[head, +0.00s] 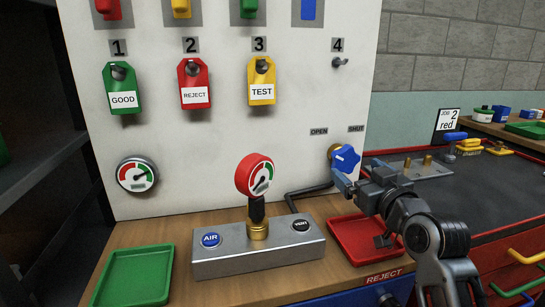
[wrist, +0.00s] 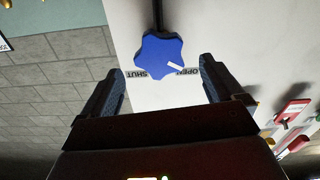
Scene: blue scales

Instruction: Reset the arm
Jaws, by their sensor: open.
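My gripper (head: 358,177) is open and empty, just in front of and below the blue star-shaped knob (head: 346,158) on the white panel (head: 220,150). In the wrist view the knob (wrist: 162,52) shows beyond and between the spread fingers (wrist: 162,68), with a visible gap to each finger. The knob's white mark points towards the OPEN label (wrist: 187,71), and the SHUT label (wrist: 145,75) is on its other side. My arm reaches in from the lower right of the head view.
A red-rimmed gauge (head: 256,178) stands on a grey block (head: 258,247) with AIR and VENT buttons. A red tray (head: 362,240) lies under my arm, and a green tray (head: 134,275) is at lower left. Tags (head: 194,84) hang on panel hooks. A dark worktop (head: 480,187) lies right.

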